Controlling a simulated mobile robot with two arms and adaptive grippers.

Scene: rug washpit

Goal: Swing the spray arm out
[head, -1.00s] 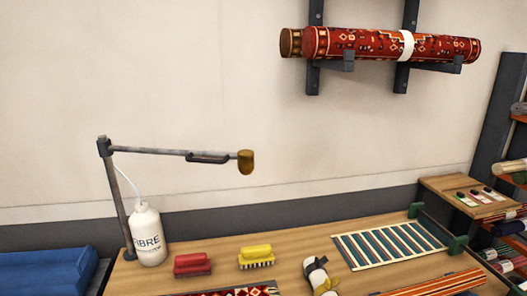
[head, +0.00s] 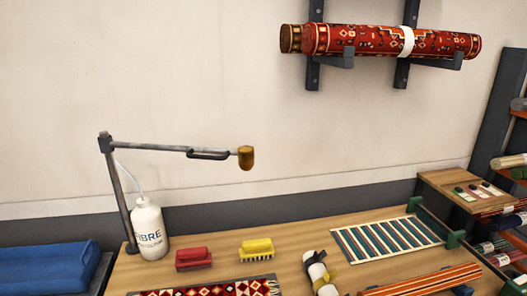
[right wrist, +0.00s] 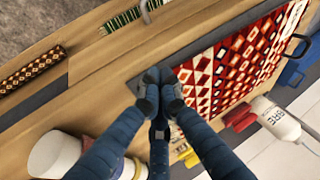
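The spray arm (head: 170,148) is a grey metal bar reaching right from the top of a grey post (head: 119,190) at the bench's left. It has a dark handle (head: 208,155) below it and a brass-coloured head (head: 246,158) at its free end, above the bench. It runs roughly along the wall. No gripper shows in the head view. In the right wrist view my right gripper (right wrist: 159,84) has its dark blue fingertips together, with nothing seen between them, over the bench near the red patterned rug (right wrist: 235,62). My left gripper is out of view.
The bench (head: 290,232) holds a white FIBRE bottle (head: 149,230) beside the post, a red brush (head: 193,258), a yellow brush (head: 257,249), a white roll (head: 318,270) and a striped rug (head: 385,240). Rolled rugs (head: 370,42) hang on wall brackets. Air around the spray arm looks clear.

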